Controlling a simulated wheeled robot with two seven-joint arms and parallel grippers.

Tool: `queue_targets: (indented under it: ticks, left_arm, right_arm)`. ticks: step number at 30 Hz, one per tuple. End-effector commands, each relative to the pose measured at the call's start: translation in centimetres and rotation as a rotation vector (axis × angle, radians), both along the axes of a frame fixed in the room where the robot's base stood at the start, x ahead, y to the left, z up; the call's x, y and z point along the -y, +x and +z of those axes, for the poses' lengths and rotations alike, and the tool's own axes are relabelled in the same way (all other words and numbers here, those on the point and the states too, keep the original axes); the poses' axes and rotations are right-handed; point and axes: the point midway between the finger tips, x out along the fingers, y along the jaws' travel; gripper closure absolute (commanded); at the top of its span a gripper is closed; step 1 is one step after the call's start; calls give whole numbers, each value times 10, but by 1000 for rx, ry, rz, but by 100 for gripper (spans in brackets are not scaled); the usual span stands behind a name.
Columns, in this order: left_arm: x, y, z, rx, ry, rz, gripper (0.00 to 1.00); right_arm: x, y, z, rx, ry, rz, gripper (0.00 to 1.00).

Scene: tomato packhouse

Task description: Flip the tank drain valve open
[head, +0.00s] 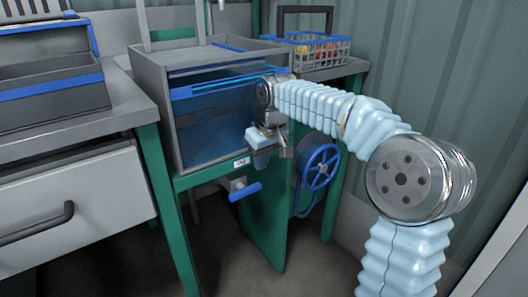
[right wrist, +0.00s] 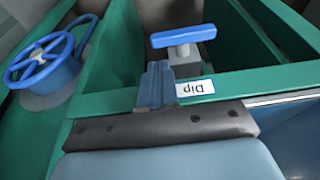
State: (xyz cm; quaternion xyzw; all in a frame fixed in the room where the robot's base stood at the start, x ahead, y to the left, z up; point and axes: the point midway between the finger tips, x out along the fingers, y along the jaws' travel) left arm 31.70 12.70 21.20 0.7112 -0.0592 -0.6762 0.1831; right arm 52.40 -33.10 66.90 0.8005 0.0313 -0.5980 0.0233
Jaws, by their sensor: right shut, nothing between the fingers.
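The drain valve's blue lever handle (head: 245,191) sits on a grey stem below the front rail of the tank (head: 183,147). It also shows in the right wrist view (right wrist: 184,37), lying crosswise, roughly along the rail. A white label reading "Dip" (right wrist: 195,87) is on the green rail beside the valve; it shows small in the head view (head: 242,162). My right gripper (head: 261,158) is shut and empty, in front of the tank's lower right, above and to the right of the handle. Its fingers (right wrist: 154,82) appear apart from the handle. My left gripper is out of view.
A blue handwheel (head: 321,167) is on the green stand right of the valve. A bench with a drawer (head: 75,201) is at the left. Open space lies below the valve, between the green legs.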

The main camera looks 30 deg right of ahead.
Motion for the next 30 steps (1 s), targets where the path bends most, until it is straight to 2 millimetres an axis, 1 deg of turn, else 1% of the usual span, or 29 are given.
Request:
queue_targets:
  ticks: [1,3,6,9,15,30]
  left_arm:
    - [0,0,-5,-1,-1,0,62]
    - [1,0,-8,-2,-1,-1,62]
    - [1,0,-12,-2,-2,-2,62]
    - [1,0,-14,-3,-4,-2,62]
    - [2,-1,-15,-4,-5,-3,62]
    - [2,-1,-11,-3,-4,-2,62]
  right_arm:
    - [0,3,-14,-3,0,0,100]
    - [0,5,-26,-2,0,-1,100]
    - [0,5,-40,-1,0,-1,100]
    - [0,5,-50,0,0,-1,100]
    - [0,5,-56,0,0,0,100]
    - [1,5,-56,0,0,0,100]
